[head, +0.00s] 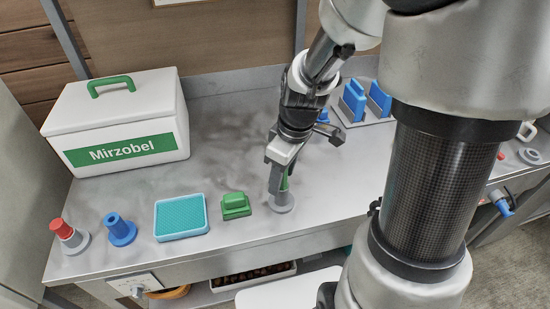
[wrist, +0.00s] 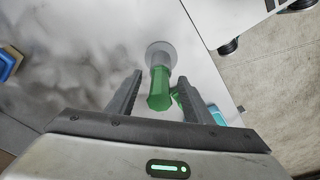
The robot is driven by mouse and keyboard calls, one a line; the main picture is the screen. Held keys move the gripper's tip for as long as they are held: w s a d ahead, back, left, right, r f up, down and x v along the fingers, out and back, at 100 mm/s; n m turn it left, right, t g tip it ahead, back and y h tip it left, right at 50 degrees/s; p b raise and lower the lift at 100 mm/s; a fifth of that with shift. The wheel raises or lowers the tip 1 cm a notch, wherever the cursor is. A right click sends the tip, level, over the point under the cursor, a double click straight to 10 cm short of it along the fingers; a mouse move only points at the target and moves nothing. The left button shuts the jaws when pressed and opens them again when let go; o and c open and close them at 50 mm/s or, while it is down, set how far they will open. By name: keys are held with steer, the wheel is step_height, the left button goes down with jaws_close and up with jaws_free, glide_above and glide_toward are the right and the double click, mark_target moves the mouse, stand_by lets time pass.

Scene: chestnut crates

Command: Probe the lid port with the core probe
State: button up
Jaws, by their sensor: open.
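A green-handled tool, which looks like the core probe (head: 285,183), stands upright in a round grey base (head: 281,204) near the table's front edge. My gripper (head: 279,172) is above it, pointing down, with its fingers around the handle. In the wrist view the green handle (wrist: 160,90) lies between the two open fingers (wrist: 160,78), with gaps on both sides. A white box (head: 120,120) labelled Mirzobel stands at the back left, lid on, with a green carry handle (head: 110,84). I cannot make out a port on its lid.
Left of my gripper are a green block with a grip (head: 236,206), a teal pad (head: 181,216), a blue-topped piece (head: 120,229) and a red-topped piece (head: 68,236). Blue upright pieces (head: 354,99) stand on a rack behind. The table between the box and my gripper is clear.

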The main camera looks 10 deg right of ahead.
jaws_close()
stand_by(0.5)
steer(key=shift+r+p, duration=0.5)
steer(key=shift+r, duration=0.05)
stand_by(0.4)
steer(key=c, duration=0.8)
jaws_free()
steer(key=shift+c, duration=0.2)
jaws_close()
steer(key=shift+r, duration=0.1)
